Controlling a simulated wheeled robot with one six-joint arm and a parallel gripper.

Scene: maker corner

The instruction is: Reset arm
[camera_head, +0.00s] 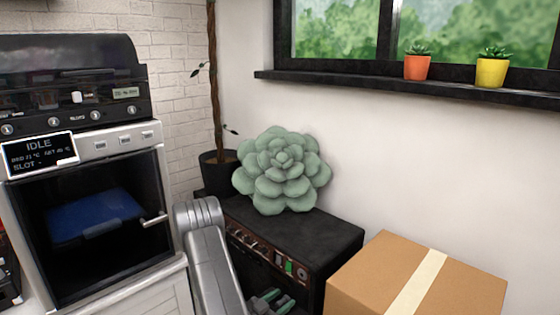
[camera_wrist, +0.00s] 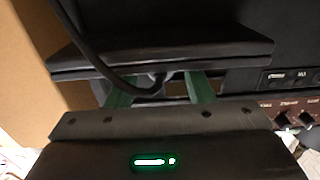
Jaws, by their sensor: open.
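My gripper (camera_head: 272,302) shows at the bottom of the head view, low in front of the black amplifier-like box (camera_head: 300,235). In the wrist view its two green fingers (camera_wrist: 159,90) stand apart, with nothing visibly held between them. A dark cable curves across the space by the fingers. The black box's knob panel (camera_wrist: 290,112) shows at the right of the wrist view. My grey arm link runs up the bottom middle of the head view.
A cardboard box (camera_head: 380,278) stands close right of the gripper. A green succulent-shaped cushion (camera_head: 283,170) sits on the black box. An oven-like machine (camera_head: 85,215) reading IDLE, with a blue plate (camera_head: 95,216) inside, stands left. Small pots (camera_head: 417,67) line the sill.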

